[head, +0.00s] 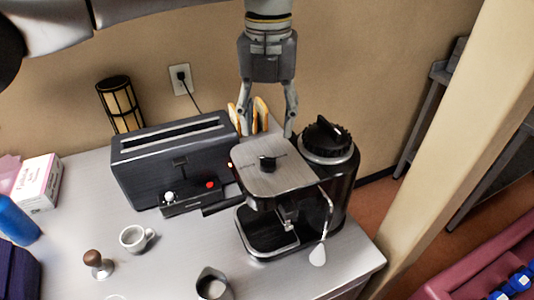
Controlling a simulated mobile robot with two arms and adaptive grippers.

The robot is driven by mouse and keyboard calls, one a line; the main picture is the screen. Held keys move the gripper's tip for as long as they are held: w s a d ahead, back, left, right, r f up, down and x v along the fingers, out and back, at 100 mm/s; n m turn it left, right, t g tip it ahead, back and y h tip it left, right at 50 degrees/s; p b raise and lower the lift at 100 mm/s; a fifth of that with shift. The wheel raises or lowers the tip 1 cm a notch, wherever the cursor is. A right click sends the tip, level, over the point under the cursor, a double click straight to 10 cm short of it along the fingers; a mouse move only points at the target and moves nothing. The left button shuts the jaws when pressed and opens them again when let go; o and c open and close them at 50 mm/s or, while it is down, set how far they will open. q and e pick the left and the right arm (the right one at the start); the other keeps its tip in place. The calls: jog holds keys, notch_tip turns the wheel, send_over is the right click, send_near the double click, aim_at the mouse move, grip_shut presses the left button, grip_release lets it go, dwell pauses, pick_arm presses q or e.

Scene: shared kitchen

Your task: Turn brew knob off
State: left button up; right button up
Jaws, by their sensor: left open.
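The espresso machine (257,181) stands on the counter right of centre, with a flat steel top. A small black knob (267,163) sits on that top; I take it for the brew knob, but its marks are too small to read. My left gripper (266,134) points down from the top of the head view. Its two fingers are apart and empty, and appear just behind the machine's top, above the knob in the picture. I cannot tell the exact gap to the knob. My right gripper is not in view.
A dark toaster (180,160) stands left of the machine, and a black round container (330,145) with a lid knob stands close on its right. A white cup (136,238), a tamper (98,262) and a metal pitcher (212,285) stand in front. The wall is behind.

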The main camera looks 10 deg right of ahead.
aim_at(268, 164)
pick_arm(q)
notch_tip(268, 164, down, 8)
jog(key=shift+f+p, duration=0.1)
jog(key=shift+p, duration=0.9)
jog(key=shift+s+f, duration=0.15)
jog(key=shift+f, duration=0.1)
